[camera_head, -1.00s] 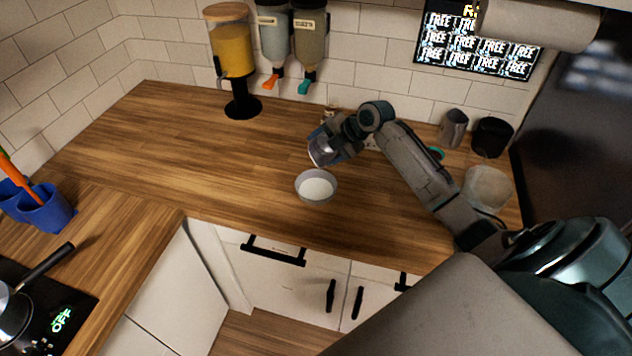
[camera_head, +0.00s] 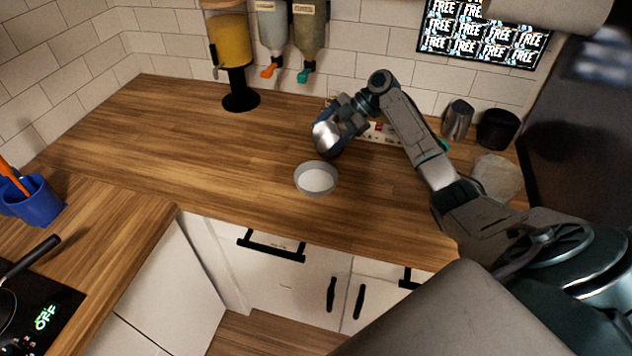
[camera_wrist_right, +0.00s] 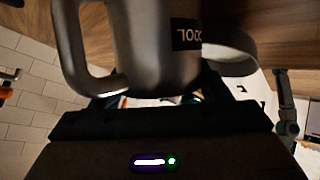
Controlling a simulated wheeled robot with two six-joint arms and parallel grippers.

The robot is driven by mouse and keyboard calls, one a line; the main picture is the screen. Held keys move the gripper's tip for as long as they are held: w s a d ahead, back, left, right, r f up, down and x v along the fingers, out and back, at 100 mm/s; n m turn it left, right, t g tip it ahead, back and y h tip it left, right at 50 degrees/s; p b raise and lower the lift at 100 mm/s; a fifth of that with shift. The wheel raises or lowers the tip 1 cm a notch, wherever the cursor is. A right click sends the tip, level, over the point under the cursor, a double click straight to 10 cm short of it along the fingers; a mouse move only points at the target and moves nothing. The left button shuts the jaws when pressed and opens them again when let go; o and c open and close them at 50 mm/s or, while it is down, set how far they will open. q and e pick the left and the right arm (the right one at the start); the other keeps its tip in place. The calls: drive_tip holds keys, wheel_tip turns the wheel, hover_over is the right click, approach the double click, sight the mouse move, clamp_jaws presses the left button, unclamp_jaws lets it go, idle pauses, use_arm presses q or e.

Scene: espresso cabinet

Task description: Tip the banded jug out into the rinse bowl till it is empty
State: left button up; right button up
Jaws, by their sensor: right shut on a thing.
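My right gripper (camera_head: 345,125) is shut on the silver jug (camera_head: 325,137), which has a handle and a dark label. In the right wrist view the jug (camera_wrist_right: 160,45) fills the top middle, with its handle at left and its label lettering upside down. The jug is held above the counter, just behind and above the rinse bowl (camera_head: 301,182), apart from it. The jug looks tilted; its inside is hidden, so I cannot tell what it holds. The grey bowl stands upright with white contents showing. My left gripper is out of view.
A yellow-filled dispenser (camera_head: 230,42) stands at the back left, beside two wall dispensers (camera_head: 272,28). A metal cup (camera_head: 457,118) and a black container (camera_head: 497,128) stand at the back right. The counter left of the bowl is clear.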

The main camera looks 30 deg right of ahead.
sight(329, 126)
drive_tip(key=shift+w+d+f+m+g+y+b, duration=0.3)
drive_tip(key=shift+w+d+y+b, duration=0.3)
drive_tip(key=shift+b, duration=1.15)
drive_tip(key=shift+w+d+f+m+g+y+b, duration=0.15)
drive_tip(key=shift+w+d+m+g+y+b, duration=0.35)
drive_tip(key=shift+b, duration=1.25)
drive_tip(key=shift+w+d+f+m+g+y+b, duration=0.25)
drive_tip(key=shift+w+d+y+b, duration=0.4)
drive_tip(key=shift+b, duration=1.1)
drive_tip(key=shift+w+d+y+b, duration=0.15)
drive_tip(key=shift+d+y+b, duration=0.3)
drive_tip(key=shift+b, duration=0.55)
drive_tip(key=shift+d+m, duration=0.1)
drive_tip(key=shift+m, duration=0.15)
drive_tip(key=shift+r, duration=0.2)
